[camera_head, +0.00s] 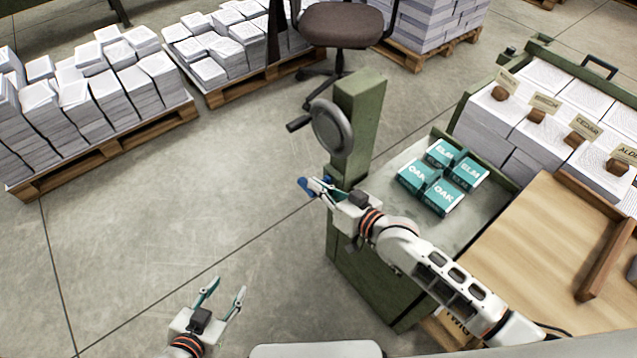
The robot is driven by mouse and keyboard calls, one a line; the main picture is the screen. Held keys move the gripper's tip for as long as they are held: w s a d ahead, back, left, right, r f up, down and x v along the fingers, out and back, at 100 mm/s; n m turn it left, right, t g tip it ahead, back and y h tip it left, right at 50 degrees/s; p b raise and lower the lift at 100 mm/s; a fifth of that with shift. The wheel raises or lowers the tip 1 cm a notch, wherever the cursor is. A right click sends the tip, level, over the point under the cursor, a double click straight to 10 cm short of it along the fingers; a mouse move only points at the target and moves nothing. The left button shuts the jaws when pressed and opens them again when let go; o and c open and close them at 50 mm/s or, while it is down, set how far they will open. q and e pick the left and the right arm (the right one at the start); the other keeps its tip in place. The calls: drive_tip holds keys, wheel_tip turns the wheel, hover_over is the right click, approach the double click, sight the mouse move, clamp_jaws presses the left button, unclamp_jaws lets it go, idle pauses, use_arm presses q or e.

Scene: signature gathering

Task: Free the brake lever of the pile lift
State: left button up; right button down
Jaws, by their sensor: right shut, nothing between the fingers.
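The pile lift is a green post (357,115) with a grey handwheel (332,128) and its dark crank handle on the left side. A small blue knob (304,186) shows low at the left of the post and looks like the end of the brake lever; the rest of the lever is hidden. My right gripper (319,189) is shut and empty, with its fingertips right at the blue knob; I cannot tell whether they touch. My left gripper (223,293) is open and empty, low over the bare floor.
Teal packs marked ELM and OAK (441,177) lie on the lift's grey platform (405,160). Labelled paper stacks (540,132) and a wooden board (530,240) are at the right. A brown chair (340,25) and paper pallets (110,150) stand behind. The floor at left is clear.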

sight(312, 198)
drive_tip(key=shift+s+a+f+n+h+p, duration=0.15)
drive_tip(key=shift+a+f+n+h+p, duration=0.15)
drive_tip(key=shift+n, duration=0.1)
drive_tip(key=shift+s+a+f+n+t+p, duration=0.2)
drive_tip(key=shift+f+n+t+p, duration=0.15)
drive_tip(key=shift+f+n, duration=0.3)
drive_tip(key=shift+s+a+f+n+h, duration=0.1)
drive_tip(key=shift+f+n+h, duration=0.1)
drive_tip(key=shift+f+n, duration=0.2)
drive_tip(key=shift+s+a+f+n+h, duration=0.1)
drive_tip(key=shift+f+n+h, duration=0.1)
drive_tip(key=shift+f+n, duration=0.2)
wheel_tip(312, 198, down, 4)
drive_tip(key=shift+r+n+t+h+b, duration=0.25)
drive_tip(key=shift+n+t+h+b, duration=0.2)
drive_tip(key=shift+n, duration=0.8)
drive_tip(key=shift+f, duration=0.2)
